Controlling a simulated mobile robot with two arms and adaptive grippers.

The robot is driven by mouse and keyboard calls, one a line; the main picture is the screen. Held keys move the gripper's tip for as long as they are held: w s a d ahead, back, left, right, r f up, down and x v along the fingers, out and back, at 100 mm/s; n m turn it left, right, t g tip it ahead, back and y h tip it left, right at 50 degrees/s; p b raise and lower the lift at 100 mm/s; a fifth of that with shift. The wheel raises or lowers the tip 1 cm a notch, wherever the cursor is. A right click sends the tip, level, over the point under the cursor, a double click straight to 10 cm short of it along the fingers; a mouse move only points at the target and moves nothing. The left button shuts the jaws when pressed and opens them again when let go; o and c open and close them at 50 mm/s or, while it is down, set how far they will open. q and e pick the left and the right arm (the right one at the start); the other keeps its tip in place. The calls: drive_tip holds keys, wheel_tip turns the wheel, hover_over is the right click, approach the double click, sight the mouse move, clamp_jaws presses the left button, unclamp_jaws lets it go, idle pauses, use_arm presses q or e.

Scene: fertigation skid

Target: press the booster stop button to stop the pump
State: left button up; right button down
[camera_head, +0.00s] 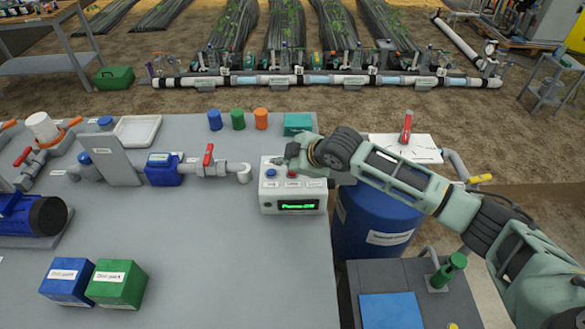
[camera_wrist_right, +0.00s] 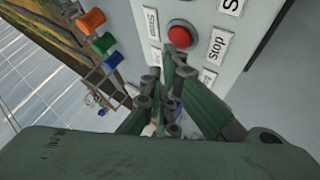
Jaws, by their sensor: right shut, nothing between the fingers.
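The control box (camera_head: 293,205) is a white box on the grey bench, with a lit green display on its front. On its top panel are a blue button (camera_head: 271,172) and a red button (camera_head: 291,173), with white labels in front. In the right wrist view the red button (camera_wrist_right: 180,35) is close beyond my fingertips, and a label reading "Stop" (camera_wrist_right: 217,46) lies beside it. My right gripper (camera_head: 292,158) is shut and empty over the box; its fingertips (camera_wrist_right: 171,58) overlap the button's edge in the wrist view. I cannot tell if they touch. My left gripper is out of view.
Blue, green and orange cups (camera_head: 238,119) and a teal box (camera_head: 298,123) stand behind the control box. A pipe with a red valve handle (camera_head: 208,155) is to its left. A blue barrel (camera_head: 375,225) stands off the bench's right edge.

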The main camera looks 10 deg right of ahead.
drive_tip(key=shift+r, duration=0.1)
wheel_tip(320, 180, up, 5)
drive_tip(key=p, duration=0.5)
idle(0.5)
idle(0.5)
